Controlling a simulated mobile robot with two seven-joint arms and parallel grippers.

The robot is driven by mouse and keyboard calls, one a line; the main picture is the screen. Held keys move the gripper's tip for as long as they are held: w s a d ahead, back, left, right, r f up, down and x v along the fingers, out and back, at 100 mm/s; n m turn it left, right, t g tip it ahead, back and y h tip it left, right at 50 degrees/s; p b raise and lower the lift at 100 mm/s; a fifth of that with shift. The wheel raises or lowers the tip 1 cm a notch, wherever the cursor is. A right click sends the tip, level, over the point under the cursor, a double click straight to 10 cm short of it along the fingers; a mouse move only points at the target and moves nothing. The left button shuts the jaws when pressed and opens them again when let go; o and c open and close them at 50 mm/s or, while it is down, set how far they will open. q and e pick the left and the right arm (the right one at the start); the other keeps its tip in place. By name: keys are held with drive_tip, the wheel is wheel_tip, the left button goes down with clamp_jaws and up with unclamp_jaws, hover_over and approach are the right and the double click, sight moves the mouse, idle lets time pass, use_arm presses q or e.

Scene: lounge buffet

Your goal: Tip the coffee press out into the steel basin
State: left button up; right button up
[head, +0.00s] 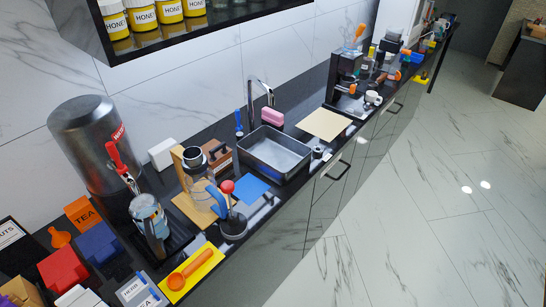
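The steel basin (275,153) is a rectangular sink set in the dark counter, right of centre; its inside looks bare. A second clear vessel with a steel-coloured band (150,222) stands under the urn's tap. A red knob (228,187) and a blue curved handle show in front of the board; I cannot tell what they belong to. Neither gripper is in view.
A steel urn with a red tap (92,140) stands at the left. A faucet (262,92) rises behind the basin, beside a pink sponge (271,117). A blue cloth (251,189) lies before the basin, a beige board (324,124) to its right. The floor in front is clear.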

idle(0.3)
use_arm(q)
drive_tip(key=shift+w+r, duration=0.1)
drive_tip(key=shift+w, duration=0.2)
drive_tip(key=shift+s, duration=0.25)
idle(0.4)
